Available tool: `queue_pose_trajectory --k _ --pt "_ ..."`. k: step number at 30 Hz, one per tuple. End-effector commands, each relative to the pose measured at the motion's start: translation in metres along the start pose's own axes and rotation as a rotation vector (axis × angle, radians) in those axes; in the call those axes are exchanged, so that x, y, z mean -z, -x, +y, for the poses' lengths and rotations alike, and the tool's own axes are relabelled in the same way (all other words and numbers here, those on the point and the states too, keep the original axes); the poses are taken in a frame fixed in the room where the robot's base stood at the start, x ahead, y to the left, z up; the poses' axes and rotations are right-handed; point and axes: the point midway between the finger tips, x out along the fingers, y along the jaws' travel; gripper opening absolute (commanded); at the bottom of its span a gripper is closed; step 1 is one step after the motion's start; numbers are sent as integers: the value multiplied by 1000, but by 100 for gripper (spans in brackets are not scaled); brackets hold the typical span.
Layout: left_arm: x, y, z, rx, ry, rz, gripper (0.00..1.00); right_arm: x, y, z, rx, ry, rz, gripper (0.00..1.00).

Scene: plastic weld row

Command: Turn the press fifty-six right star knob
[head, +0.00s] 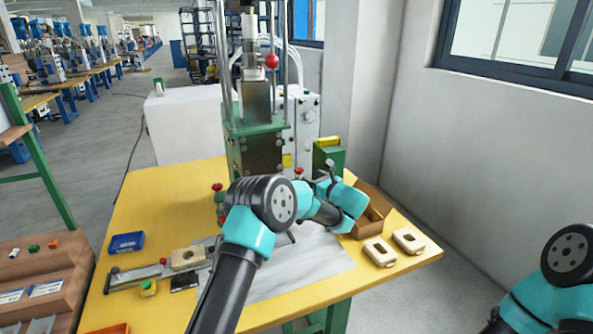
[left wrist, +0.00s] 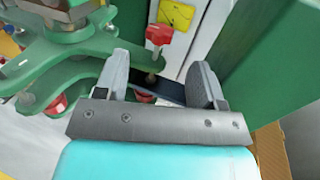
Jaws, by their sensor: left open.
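The press (head: 258,130) stands at the back of the yellow table, with a green frame and a steel column. The right red star knob (head: 298,171) is small at the press base's right side. In the left wrist view the red star knob (left wrist: 159,35) stands upright on a thin stem, just beyond and between the fingertips. My left gripper (head: 323,178) is close by it; its open fingers (left wrist: 160,78) hold nothing. I cannot tell whether a finger touches the stem. My right arm shows at the lower right; its gripper is out of the picture.
Other red knobs (head: 217,188) are on the press's left side. A green box (head: 328,158) and a cardboard box (head: 372,218) stand right of the press. Two cream parts (head: 409,240) lie at the right. A blue tray (head: 127,242) is at the left.

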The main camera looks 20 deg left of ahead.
Motion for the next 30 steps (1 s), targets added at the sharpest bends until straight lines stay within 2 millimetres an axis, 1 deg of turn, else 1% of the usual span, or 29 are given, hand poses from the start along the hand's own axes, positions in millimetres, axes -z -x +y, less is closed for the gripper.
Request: queue_pose_trajectory --k 1,6,12,15,18,21,29,30 --pt "1 -10 1 -3 0 0 63 0 0 0 0 0 0 100" --pt "1 -39 1 -3 0 0 63 0 0 0 0 0 0 100" --pt "1 -72 1 -2 0 -1 63 0 0 0 0 0 0 100" --pt "1 -84 0 -1 1 0 63 0 0 0 0 0 0 100" --pt "0 -92 0 -1 0 0 63 0 0 0 0 0 0 100" --pt "0 -95 0 0 0 -1 63 0 0 0 0 0 0 100" --pt "0 -96 0 1 0 -1 63 0 0 0 0 0 0 100" --pt "0 -96 0 1 0 -1 59 0 0 0 0 0 0 100"
